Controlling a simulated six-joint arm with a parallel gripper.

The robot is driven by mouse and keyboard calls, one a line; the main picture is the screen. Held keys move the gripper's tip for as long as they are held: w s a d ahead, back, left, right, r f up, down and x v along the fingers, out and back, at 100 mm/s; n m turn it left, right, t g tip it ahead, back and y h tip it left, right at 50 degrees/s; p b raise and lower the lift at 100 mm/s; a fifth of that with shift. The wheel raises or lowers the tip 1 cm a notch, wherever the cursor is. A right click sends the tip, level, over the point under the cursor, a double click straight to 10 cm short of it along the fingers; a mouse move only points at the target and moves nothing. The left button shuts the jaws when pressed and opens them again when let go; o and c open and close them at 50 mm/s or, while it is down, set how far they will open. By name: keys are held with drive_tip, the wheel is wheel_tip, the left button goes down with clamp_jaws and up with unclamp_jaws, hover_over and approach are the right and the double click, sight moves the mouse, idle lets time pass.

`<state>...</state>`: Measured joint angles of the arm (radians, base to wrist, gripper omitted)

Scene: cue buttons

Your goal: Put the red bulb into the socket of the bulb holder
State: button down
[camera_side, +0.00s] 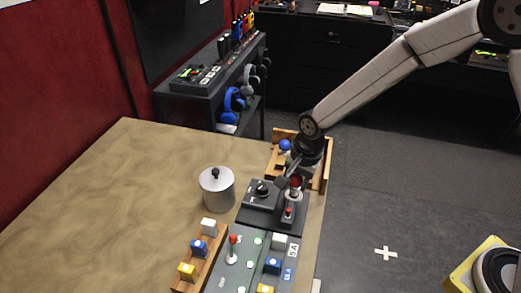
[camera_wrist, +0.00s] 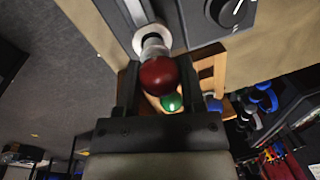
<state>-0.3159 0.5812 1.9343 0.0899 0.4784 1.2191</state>
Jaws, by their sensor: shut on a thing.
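The red bulb (camera_wrist: 158,76) is between the fingers of my gripper (camera_wrist: 157,88), which is shut on it. It also shows in the side view (camera_side: 296,181), partly hidden by my gripper (camera_side: 295,174). The bulb's metal base (camera_wrist: 154,48) points at the pale ring of the bulb holder's socket (camera_wrist: 151,38) and overlaps it in the wrist view. In the side view the bulb is right above the holder (camera_side: 292,196), close to upright. I cannot tell how far the base is inside the socket.
A wooden tray (camera_side: 323,180) behind holds a blue bulb (camera_side: 285,145) and a green bulb (camera_wrist: 171,102). A black dial box (camera_side: 257,199) stands left of the holder. A grey lidded pot (camera_side: 217,190) and a panel with a red-topped lever (camera_side: 233,240) are nearby. The table's left is clear.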

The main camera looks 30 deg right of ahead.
drive_tip(key=shift+f, duration=1)
idle(1.1)
unclamp_jaws()
idle(0.4)
drive_tip(key=shift+r, duration=0.1)
drive_tip(key=shift+r, duration=3.4)
drive_tip(key=s+d+r+n+t+h, duration=0.1)
drive_tip(key=s+d+n, duration=1)
drive_tip(key=s+d, duration=0.3)
drive_tip(key=shift+s+d, duration=0.15)
drive_tip(key=shift+d, duration=0.15)
